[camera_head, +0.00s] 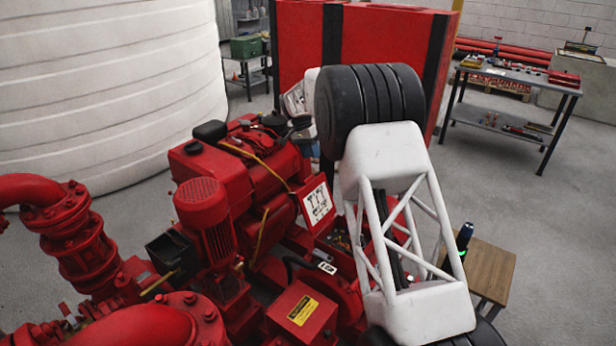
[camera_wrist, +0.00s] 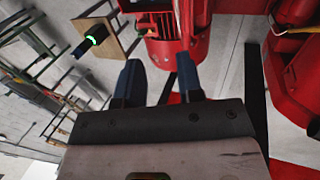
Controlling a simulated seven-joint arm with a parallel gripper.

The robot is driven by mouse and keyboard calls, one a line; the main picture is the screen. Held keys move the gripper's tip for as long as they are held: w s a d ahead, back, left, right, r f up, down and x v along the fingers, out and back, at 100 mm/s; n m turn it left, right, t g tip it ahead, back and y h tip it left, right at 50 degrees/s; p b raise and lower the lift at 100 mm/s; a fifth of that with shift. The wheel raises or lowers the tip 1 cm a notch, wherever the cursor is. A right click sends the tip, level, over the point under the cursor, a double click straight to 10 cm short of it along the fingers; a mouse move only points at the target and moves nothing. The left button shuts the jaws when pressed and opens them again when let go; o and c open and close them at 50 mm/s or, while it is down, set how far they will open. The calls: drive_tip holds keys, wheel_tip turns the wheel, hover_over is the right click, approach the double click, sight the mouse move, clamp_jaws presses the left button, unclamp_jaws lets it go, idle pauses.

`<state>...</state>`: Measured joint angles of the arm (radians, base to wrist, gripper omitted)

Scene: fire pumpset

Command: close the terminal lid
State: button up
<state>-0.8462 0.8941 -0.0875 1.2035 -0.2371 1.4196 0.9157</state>
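A red lid with a white diagram sheet (camera_head: 317,204) stands raised and tilted in the head view, left of my white arm link. It appears to be the terminal lid. Beside it, on its right, an open red box (camera_head: 343,240) shows small coloured parts inside, partly hidden by my arm. In the wrist view, my gripper (camera_wrist: 158,68) has its two dark fingers apart with nothing between them. I cannot make out the lid in the wrist view. My gripper does not show in the head view, so its distance from the lid cannot be told.
A red ribbed motor (camera_wrist: 168,48) lies beyond the fingers in the wrist view. Red pump machinery (camera_head: 215,225) fills the head view's lower left. A small wooden table (camera_head: 487,270) stands right of my arm, with a dark green-lit object (camera_head: 464,238).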

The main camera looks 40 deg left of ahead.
sight(309, 178)
drive_tip(key=shift+s+a+f, duration=0.3)
drive_tip(key=shift+a+f, duration=0.35)
drive_tip(key=shift+a, duration=0.15)
drive_tip(key=shift+s+a+f, duration=0.25)
drive_tip(key=shift+a+f, duration=0.4)
drive_tip(key=shift+a, duration=0.15)
drive_tip(key=shift+x, duration=3.9)
drive_tip(key=shift+d, duration=0.1)
clamp_jaws()
